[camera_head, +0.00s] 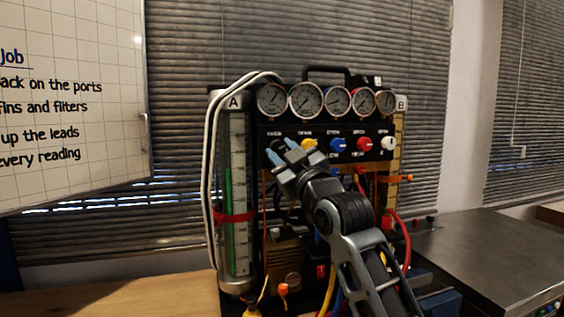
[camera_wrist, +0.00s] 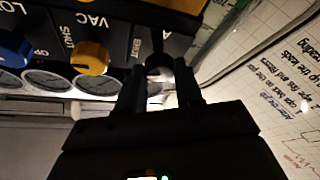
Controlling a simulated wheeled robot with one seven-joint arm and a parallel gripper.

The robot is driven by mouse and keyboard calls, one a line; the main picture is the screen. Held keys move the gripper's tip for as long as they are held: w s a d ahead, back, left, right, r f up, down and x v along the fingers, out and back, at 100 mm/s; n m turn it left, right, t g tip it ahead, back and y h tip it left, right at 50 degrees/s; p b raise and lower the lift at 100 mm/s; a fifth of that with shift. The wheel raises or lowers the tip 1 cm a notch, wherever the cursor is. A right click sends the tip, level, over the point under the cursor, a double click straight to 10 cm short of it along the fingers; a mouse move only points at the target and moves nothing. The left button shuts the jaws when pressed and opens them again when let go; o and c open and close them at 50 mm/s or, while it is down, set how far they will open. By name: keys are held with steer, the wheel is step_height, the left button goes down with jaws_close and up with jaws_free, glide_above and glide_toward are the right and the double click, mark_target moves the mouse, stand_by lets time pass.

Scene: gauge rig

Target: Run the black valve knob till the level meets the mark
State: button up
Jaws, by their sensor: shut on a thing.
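My gripper (camera_head: 282,152) is at the left end of the knob row on the gauge panel, its fingers shut on the black valve knob. In the wrist view the fingers (camera_wrist: 160,88) close around the knob (camera_wrist: 159,72), which they mostly cover. A tall clear level tube (camera_head: 238,190) with a scale stands at the panel's left, under the letter A. The exact liquid level and mark are too small to tell.
Yellow (camera_head: 308,143), blue (camera_head: 337,145), red (camera_head: 364,144) and white knobs (camera_head: 388,143) sit to the right, below several dials (camera_head: 305,99). The yellow knob is close to my fingers. White hoses (camera_head: 210,170) loop past the tube. A whiteboard (camera_head: 70,100) hangs at left.

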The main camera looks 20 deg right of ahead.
steer(key=n+y+b, duration=0.1)
steer(key=n, duration=0.1)
steer(key=n+g+y+b, duration=0.1)
steer(key=n+b, duration=0.1)
steer(key=n, duration=0.1)
steer(key=shift+d+f, duration=0.1)
steer(key=shift+d, duration=0.1)
steer(key=n+b, duration=0.1)
steer(key=n, duration=0.1)
steer(key=n+g+y+b, duration=0.1)
steer(key=n, duration=0.1)
steer(key=shift+r+g, duration=0.2)
steer(key=shift+g, duration=0.1)
steer(key=n, duration=0.1)
steer(key=n+g, duration=0.1)
steer(key=n, duration=0.1)
steer(key=n+g+b, duration=0.1)
steer(key=n, duration=0.1)
steer(key=shift+r, duration=0.3)
steer(key=shift+n+g, duration=0.4)
steer(key=shift+n, duration=0.6)
steer(key=o, duration=1)
steer(key=shift+o, duration=0.2)
steer(key=shift+s, duration=0.15)
steer(key=v, duration=0.7)
steer(key=shift+s+b, duration=0.3)
steer(key=shift+b, duration=0.05)
